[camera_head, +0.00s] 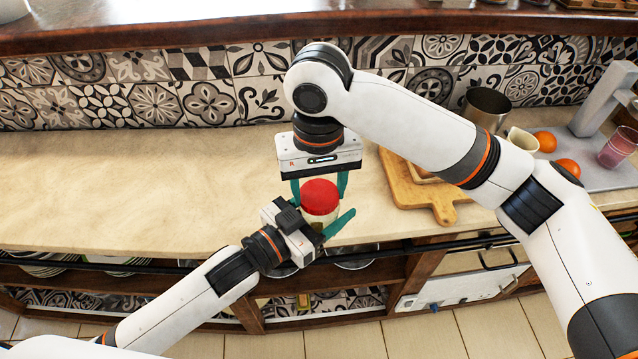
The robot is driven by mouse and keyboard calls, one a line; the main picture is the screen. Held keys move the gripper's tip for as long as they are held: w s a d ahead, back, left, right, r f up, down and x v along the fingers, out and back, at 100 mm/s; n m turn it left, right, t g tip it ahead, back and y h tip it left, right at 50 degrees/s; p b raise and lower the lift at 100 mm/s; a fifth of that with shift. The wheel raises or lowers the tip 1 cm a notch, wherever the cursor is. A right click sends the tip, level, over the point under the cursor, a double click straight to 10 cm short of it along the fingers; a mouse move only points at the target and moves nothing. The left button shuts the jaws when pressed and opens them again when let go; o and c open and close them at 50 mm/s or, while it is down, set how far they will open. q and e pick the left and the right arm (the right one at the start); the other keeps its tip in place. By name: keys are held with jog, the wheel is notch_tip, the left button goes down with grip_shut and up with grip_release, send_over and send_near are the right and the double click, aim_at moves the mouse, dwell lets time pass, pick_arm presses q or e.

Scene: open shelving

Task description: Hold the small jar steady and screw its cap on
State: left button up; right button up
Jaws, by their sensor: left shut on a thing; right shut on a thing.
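The small jar (320,215) is upright near the front edge of the counter, with a pale, glassy body. Its red cap (319,194) sits on top of it. I cannot tell whether the cap's thread is engaged. My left gripper (326,224) comes in from the lower left and is shut around the jar's body; one teal finger shows on the jar's right side. My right gripper (320,187) points down from above and is shut on the red cap, with a teal finger on each side.
A wooden cutting board (412,190) lies right of the jar. A metal cup (486,107), a cream mug (521,140), oranges (567,168) and a pinkish glass (617,147) stand farther right. The counter's left side (120,190) is clear. Open shelves with dishes are below.

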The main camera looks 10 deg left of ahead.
jog(key=m, duration=0.3)
jog(key=shift+m, duration=0.4)
jog(key=o, duration=1.2)
jog(key=shift+c, duration=0.2)
notch_tip(320, 180, up, 12)
jog(key=shift+w, duration=0.1)
